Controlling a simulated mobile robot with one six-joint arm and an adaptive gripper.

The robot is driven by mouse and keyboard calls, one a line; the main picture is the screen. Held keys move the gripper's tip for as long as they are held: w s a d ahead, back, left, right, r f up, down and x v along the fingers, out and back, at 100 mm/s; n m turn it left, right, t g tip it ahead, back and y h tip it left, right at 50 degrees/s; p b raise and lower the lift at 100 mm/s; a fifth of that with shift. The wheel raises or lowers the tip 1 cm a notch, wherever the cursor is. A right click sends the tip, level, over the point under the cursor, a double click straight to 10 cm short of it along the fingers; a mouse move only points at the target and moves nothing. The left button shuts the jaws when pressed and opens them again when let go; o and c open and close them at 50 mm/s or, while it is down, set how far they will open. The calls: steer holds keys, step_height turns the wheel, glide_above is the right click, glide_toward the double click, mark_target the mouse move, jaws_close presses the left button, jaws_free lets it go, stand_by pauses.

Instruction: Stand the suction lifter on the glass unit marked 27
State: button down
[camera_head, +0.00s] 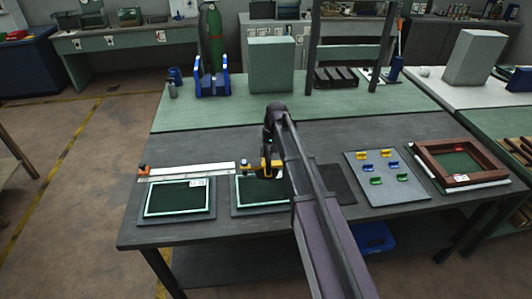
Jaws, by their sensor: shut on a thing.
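My gripper (272,156) is shut on the suction lifter (265,168), a small yellow and dark thing, over the middle of the grey bench. It is at the back right part of a glass unit (252,190) with a pale green edge. I cannot tell whether the lifter touches the glass. My arm hides the right part of this unit, and no mark on it can be read. A second glass unit (178,199) lies on a dark pad to the left. Its white label (198,183) is too small to read.
A long pale strip (190,171) lies behind the units, with an orange piece (144,170) at its left end. To the right are a grey board (388,190) with small coloured clips and a brown frame (425,153). A blue rack (212,84) stands further back.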

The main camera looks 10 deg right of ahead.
steer(key=shift+f+b, duration=4.25)
steer(key=shift+f, duration=0.2)
steer(key=shift+c, duration=2.2)
jaws_free()
steer(key=shift+r, duration=0.15)
step_height(320, 180, up, 10)
steer(key=p, duration=1)
steer(key=s+d+f+m+b, duration=0.2)
steer(key=s+d+m, duration=0.2)
steer(key=d, duration=0.5)
steer(key=s+d+f+m+t+h+b, duration=0.1)
steer(key=s+d+f+m+b, duration=0.2)
steer(key=s+d+m, duration=0.2)
steer(key=s+d+f+m+t+h+b, duration=0.1)
steer(key=s+d+m, duration=0.4)
steer(key=d, duration=0.8)
steer(key=f+m+b, duration=0.1)
steer(key=m, duration=0.1)
steer(key=shift+d+f+m, duration=0.35)
steer(key=shift+d+m, duration=0.05)
